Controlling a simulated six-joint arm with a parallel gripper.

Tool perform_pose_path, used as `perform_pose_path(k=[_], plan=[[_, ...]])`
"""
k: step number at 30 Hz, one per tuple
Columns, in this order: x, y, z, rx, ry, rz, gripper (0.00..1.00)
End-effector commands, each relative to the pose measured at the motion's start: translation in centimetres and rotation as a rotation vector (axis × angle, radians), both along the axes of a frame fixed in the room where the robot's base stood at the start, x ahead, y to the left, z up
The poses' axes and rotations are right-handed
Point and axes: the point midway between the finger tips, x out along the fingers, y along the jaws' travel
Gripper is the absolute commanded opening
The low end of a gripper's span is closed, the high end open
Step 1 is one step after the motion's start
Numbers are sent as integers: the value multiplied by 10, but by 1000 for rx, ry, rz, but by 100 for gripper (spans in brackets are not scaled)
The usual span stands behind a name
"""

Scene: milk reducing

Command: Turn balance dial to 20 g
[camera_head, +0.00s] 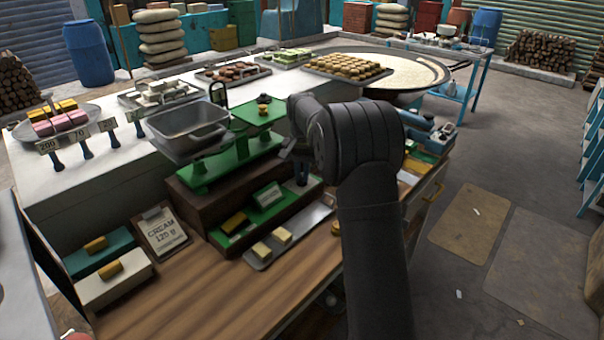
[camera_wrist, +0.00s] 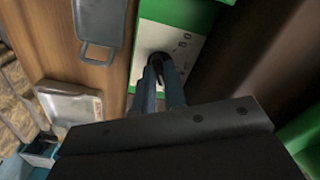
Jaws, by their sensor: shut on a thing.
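The green balance (camera_head: 210,172) stands on a dark wooden base on the counter. In the wrist view, my gripper (camera_wrist: 162,72) is shut on the black dial knob (camera_wrist: 158,58) at the edge of a pale plate (camera_wrist: 188,42) with dark markings on a green panel. The fingers partly cover the dial, and I cannot read its setting. In the head view my gripper (camera_head: 301,178) is at the balance's right end; my arm hides the dial.
A card reading "CREAM 125 g" (camera_head: 162,232) stands left of the balance. A metal tray (camera_head: 312,222) with pale blocks lies in front. The wooden counter front (camera_head: 205,295) is clear.

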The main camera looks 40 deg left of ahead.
Motion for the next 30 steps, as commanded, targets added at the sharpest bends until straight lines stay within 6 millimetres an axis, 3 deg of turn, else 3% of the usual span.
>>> perform_pose_path(k=[13,14,17,26,30], plan=[[0,0,-1,0,1,-10,0],[0,0,-1,-1,2,-10,15],[0,0,-1,0,1,-9,33],[0,0,1,0,0,-9,33],[0,1,14,2,-2,-9,33]])
